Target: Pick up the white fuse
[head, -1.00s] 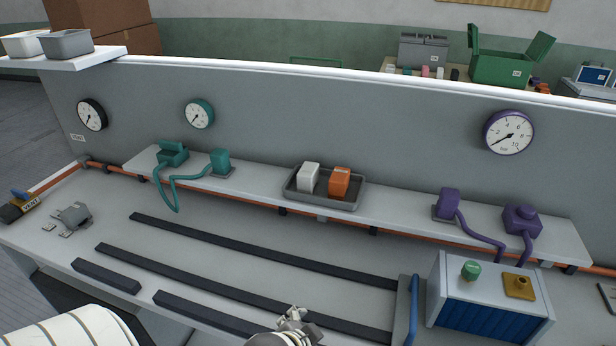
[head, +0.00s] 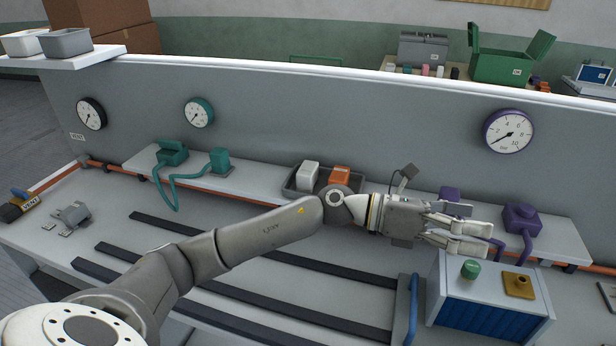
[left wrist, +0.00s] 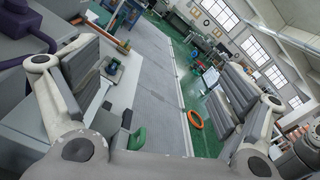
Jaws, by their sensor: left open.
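The white fuse (head: 308,174) stands upright in a grey tray (head: 292,188) on the narrow shelf, in the head view. An orange fuse (head: 340,176) stands to its right, partly hidden by my left arm. My left gripper (head: 472,230) reaches to the right, past the tray, in front of the purple plugs. Its fingers are apart with nothing between them. In the left wrist view both fingers (left wrist: 165,110) frame the open room, and the white fuse cannot be made out there. My right gripper is not in view.
A purple plug (head: 521,217) sits on the shelf near my left fingers. Below them stands a blue-fronted box (head: 477,308) with a green knob (head: 470,269). Teal plugs (head: 220,162) with a hose are left of the tray. A wall panel (head: 330,115) rises behind the shelf.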

